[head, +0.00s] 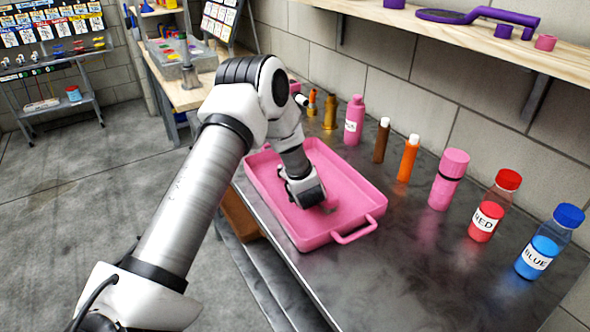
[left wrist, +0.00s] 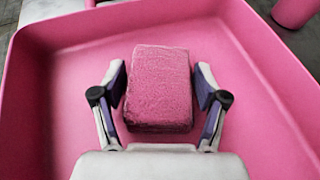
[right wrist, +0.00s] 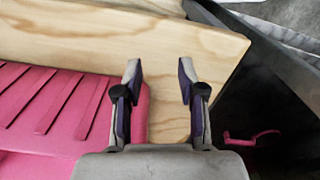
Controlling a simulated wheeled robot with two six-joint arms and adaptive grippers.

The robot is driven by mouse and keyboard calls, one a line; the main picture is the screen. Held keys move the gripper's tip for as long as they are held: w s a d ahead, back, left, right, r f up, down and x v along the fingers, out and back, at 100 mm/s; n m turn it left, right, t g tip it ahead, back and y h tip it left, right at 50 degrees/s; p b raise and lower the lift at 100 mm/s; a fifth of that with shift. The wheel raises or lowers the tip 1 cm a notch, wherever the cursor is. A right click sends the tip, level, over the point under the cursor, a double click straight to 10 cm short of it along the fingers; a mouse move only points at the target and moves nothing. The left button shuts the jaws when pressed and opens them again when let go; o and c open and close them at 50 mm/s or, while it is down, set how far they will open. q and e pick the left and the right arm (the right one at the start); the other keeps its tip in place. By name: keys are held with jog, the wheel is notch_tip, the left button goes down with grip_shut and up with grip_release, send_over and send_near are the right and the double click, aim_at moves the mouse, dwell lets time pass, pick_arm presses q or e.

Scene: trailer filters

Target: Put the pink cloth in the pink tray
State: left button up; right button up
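The pink tray (head: 350,172) lies on the dark metal counter, its handle toward the front right; its wall also shows in the left wrist view (left wrist: 265,60). The pink cloth (left wrist: 159,88), a folded block, lies on the tray floor. My left gripper (left wrist: 160,88) is over the tray with its fingers on either side of the cloth, open, with a narrow gap at the right finger. In the head view the left gripper (head: 322,207) is down inside the tray and hides the cloth. My right gripper (right wrist: 160,85) is open and empty, away from the tray.
Behind the tray stand a pink bottle (head: 354,120), a brown bottle (head: 382,141), an orange bottle (head: 407,160), a pink flask (head: 448,180), a red bottle (head: 492,208) and a blue bottle (head: 546,243). A wooden board (right wrist: 60,40) and pink ridged surface (right wrist: 60,105) lie below my right gripper.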

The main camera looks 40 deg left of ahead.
jog(key=shift+r, duration=0.15)
pick_arm(q)
jog(key=shift+r+p, duration=0.35)
jog(key=shift+p, duration=0.05)
pick_arm(e)
jog(key=shift+r, duration=0.35)
pick_arm(q)
jog(key=b+v, duration=0.2)
jog(key=v, duration=0.9)
jog(key=shift+f, duration=0.15)
pick_arm(e)
notch_tip(320, 180, down, 2)
jog(key=shift+f, duration=0.1)
pick_arm(q)
jog(key=shift+s+d+r, duration=0.2)
jog(key=shift+s+d, duration=0.1)
jog(key=shift+d, duration=0.05)
